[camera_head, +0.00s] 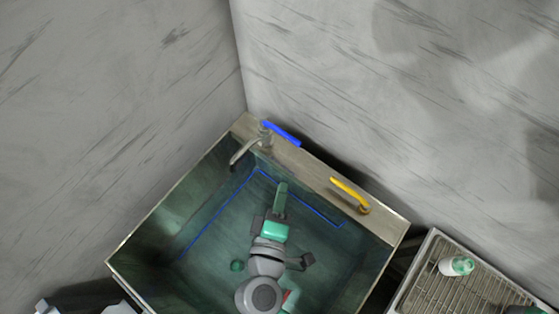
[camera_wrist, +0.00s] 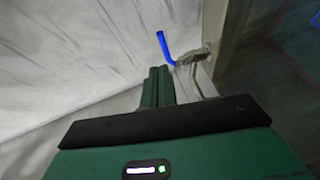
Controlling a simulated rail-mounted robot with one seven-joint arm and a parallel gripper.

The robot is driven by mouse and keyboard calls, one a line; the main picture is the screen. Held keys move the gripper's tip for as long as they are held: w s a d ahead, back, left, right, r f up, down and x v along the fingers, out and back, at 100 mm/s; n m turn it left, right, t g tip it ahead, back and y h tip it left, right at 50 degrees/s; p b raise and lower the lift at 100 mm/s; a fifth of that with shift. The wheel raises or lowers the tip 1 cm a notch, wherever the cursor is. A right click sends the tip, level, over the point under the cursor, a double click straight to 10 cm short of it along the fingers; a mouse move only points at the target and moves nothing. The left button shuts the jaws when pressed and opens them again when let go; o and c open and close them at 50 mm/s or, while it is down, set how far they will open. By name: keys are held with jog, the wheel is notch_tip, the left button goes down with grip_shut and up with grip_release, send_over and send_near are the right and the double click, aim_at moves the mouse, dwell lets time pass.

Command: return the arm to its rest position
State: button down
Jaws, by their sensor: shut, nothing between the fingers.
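My gripper (camera_head: 282,186) is over the basin in the head view, with its green fingers pointing up the picture toward the tap. In the wrist view, the green fingers (camera_wrist: 158,74) are together with nothing between them. The arm reaches up from the bottom of the head view, over the basin. The wrist view looks past the fingers to the blue lever (camera_wrist: 165,48), a metal fitting and the grey wall. From the wrist view I cannot tell the distance from fingers to lever.
The teal-lined basin (camera_head: 160,245) has a metal rim, a tap (camera_head: 243,151), a blue lever (camera_head: 282,134) and a yellow lever (camera_head: 349,194) along its back ledge. A wire rack (camera_head: 420,290) at the right holds a white-and-green bottle (camera_head: 455,266). Grey walls stand behind.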

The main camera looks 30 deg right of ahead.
jog(key=shift+s+a+r, duration=0.15)
jog(key=shift+s+a, duration=0.15)
jog(key=shift+s, duration=0.45)
jog(key=w+a+r+m+t+y, duration=0.2)
jog(key=w+r+m, duration=0.15)
jog(key=r, duration=0.65)
jog(key=w+a+r+m+t+y, duration=0.1)
jog(key=w+a+r+m+t, duration=0.1)
jog(key=w+r, duration=0.5)
jog(key=w+a+r+m+t+y, duration=0.1)
jog(key=w+r+m+t+y, duration=0.15)
jog(key=r, duration=0.95)
jog(key=s+a+r+t+y+p, duration=0.1)
jog(key=s+a+r+t+y, duration=0.1)
jog(key=r, duration=0.6)
jog(key=s+a+r+t+y+p, duration=0.1)
jog(key=s+a+r+t+y, duration=0.15)
jog(key=r, duration=0.55)
jog(key=s+a+r+t+y+p, duration=0.1)
jog(key=s+r+t, duration=0.1)
jog(key=r, duration=0.6)
notch_tip(320, 180, up, 24)
jog(key=p, duration=2.4)
jog(key=shift+a, duration=0.25)
